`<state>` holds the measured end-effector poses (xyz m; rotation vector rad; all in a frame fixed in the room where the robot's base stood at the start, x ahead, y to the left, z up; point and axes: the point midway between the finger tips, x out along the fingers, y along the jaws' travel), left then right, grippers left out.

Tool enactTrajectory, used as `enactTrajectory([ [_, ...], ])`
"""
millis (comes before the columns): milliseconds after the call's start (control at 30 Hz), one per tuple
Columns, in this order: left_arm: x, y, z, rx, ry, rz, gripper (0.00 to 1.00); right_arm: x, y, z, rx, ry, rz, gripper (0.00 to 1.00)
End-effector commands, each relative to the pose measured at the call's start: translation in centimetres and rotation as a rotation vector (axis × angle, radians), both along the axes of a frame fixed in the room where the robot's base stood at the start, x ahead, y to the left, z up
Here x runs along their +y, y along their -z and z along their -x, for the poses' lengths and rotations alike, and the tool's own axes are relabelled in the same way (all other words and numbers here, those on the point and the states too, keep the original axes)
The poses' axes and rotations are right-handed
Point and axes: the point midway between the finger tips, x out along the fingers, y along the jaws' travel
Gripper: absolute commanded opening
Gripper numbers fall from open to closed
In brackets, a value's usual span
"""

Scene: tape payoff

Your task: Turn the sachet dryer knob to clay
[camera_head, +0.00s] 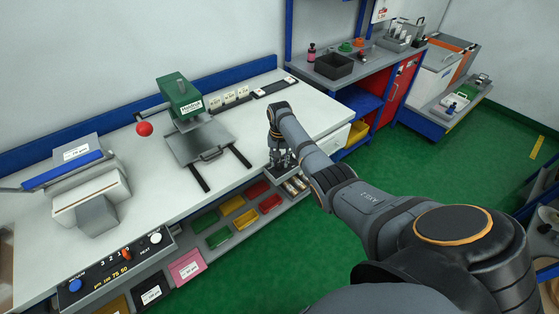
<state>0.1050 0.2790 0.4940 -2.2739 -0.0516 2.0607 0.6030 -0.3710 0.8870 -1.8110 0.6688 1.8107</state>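A dark control panel (118,268) is on the bench's front edge at lower left. It carries a blue knob (75,286), an orange-red knob (126,254) and a white knob (155,238). Small white and yellow markings are printed beside them; I cannot read any as clay. I cannot tell which knob, if any, belongs to a sachet dryer. My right gripper (283,161) points down at the bench's front edge, well right of the panel and apart from the knobs. Its fingers are small and dark, and their opening is unclear. My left gripper is not in view.
A green press (181,97) with a red ball handle (145,129) stands mid-bench. A grey machine with a blue bar (62,170) stands left. Coloured bins (232,205) sit below the front edge. A side bench (375,66) holds a black tray (334,67). Green floor is open at right.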

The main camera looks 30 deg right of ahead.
Motion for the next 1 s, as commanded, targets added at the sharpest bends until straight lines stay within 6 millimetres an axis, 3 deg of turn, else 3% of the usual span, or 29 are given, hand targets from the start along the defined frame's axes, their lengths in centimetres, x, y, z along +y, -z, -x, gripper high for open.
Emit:
enactTrajectory([
  [267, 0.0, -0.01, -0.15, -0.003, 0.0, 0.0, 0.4, 0.01, 0.18, 0.0, 0.0, -0.001, 0.0, 0.32],
  [500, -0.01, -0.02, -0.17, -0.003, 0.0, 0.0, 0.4, 0.01, 0.16, 0.01, 0.0, -0.001, 0.0, 0.0],
  [1000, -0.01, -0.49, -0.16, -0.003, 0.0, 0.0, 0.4, -0.01, 0.03, -0.01, 0.0, -0.064, 0.0, 0.0],
])
